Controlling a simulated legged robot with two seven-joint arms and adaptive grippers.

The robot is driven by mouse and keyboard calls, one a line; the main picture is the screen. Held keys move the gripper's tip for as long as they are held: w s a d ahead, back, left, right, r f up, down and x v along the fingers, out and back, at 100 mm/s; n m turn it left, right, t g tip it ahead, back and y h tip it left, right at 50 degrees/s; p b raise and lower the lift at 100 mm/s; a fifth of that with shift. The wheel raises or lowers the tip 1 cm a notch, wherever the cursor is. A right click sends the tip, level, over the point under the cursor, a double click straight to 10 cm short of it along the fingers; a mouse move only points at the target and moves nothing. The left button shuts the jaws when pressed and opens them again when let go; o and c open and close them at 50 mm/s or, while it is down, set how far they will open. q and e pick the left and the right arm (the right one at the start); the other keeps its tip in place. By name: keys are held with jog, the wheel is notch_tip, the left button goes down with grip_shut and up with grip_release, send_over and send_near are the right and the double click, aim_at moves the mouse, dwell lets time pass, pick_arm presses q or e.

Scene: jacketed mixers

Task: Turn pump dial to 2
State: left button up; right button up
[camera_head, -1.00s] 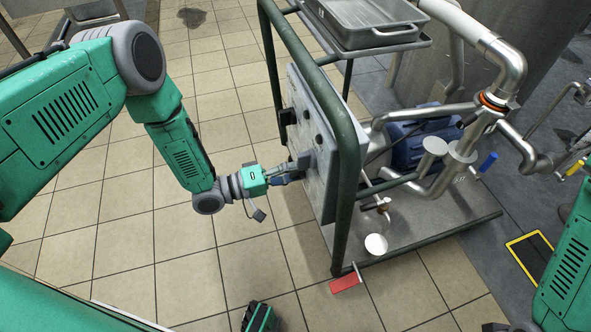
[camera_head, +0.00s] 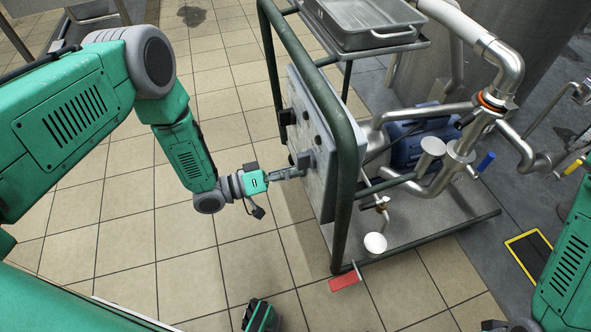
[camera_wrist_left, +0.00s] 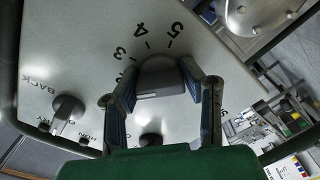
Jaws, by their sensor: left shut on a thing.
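The pump dial (camera_wrist_left: 160,80) is a dark round knob on the pale control panel (camera_head: 318,165). In the left wrist view, the printed numbers 3, 4 and 5 lie around its upper side. The 2 cannot be made out, and I cannot tell which number the dial points to. My left gripper (camera_wrist_left: 160,95) has one finger on each side of the dial and is shut on it. In the head view, my left gripper (camera_head: 300,167) reaches the panel face from the left.
Another dark knob (camera_wrist_left: 66,112) with printed labels sits to the left on the panel. A green tubular frame (camera_head: 350,165) surrounds the panel. Steel pipes (camera_head: 455,165) and a blue motor (camera_head: 413,145) stand behind it. A red pedal (camera_head: 345,281) lies low in front. Tiled floor at left is clear.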

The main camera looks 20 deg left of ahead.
pick_arm(q)
jog(key=shift+a+f, duration=0.15)
jog(key=shift+a, duration=0.15)
jog(key=o, duration=1.1)
jog(key=shift+o, duration=0.3)
jog(key=shift+a, duration=0.1)
pick_arm(e)
jog(key=shift+a, duration=0.25)
jog(key=shift+r, duration=0.1)
pick_arm(q)
jog(key=v, duration=1.2)
pick_arm(e)
jog(key=shift+d, duration=0.15)
pick_arm(q)
jog(key=shift+s, duration=0.1)
